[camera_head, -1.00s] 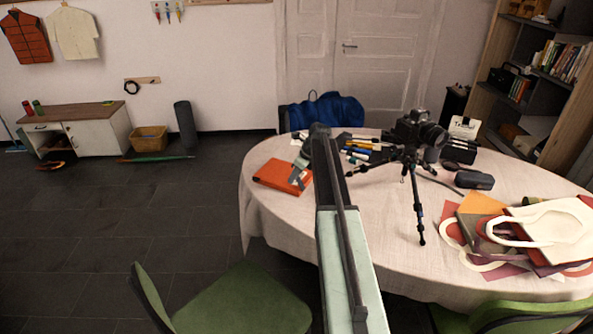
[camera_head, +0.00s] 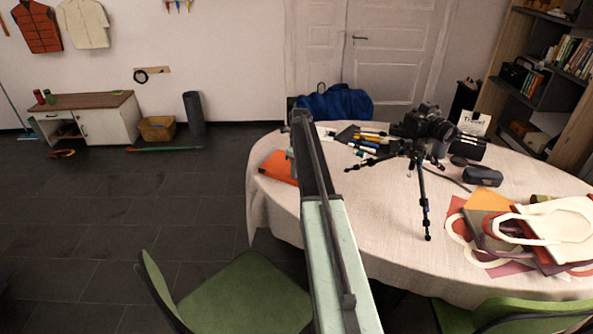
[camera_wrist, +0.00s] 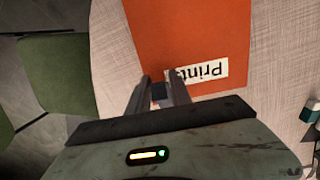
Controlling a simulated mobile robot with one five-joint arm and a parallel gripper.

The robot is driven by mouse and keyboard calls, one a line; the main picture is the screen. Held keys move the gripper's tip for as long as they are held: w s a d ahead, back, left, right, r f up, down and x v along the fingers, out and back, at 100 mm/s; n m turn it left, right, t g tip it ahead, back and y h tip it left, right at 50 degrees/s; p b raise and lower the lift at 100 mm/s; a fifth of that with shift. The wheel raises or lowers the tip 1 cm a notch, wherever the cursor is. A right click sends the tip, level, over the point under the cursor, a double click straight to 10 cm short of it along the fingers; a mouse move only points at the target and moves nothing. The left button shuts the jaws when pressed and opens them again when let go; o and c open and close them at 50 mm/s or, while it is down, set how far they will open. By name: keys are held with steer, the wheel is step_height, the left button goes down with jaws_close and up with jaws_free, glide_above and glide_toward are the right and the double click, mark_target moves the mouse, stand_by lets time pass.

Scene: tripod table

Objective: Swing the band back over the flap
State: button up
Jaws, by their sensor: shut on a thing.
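The orange folder (camera_head: 278,167) lies at the left edge of the table, partly hidden behind my arm. In the wrist view the orange folder (camera_wrist: 190,35) fills the upper middle, with a white label (camera_wrist: 207,73) reading "Print…" near its lower edge. My gripper (camera_wrist: 159,88) is at that edge, beside the label. Its fingers are shut on a small dark piece (camera_wrist: 158,92), which looks like part of the band. The rest of the band cannot be made out. In the head view my arm hides most of the gripper.
A camera on a small tripod (camera_head: 420,125) stands right of my arm, with pens (camera_head: 370,140) behind. A dark case (camera_head: 483,176) and a pile of bags (camera_head: 545,235) lie farther right. Green chairs (camera_head: 240,290) stand at the front. Bare tablecloth (camera_head: 375,215) shows right of my arm.

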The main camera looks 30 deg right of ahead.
steer(key=shift+s+d, duration=0.1)
steer(key=shift+d, duration=0.05)
steer(key=o, duration=0.7)
steer(key=r+p, duration=0.8)
steer(key=shift+s+d, duration=0.15)
steer(key=shift+s, duration=0.1)
steer(key=shift+f, duration=0.1)
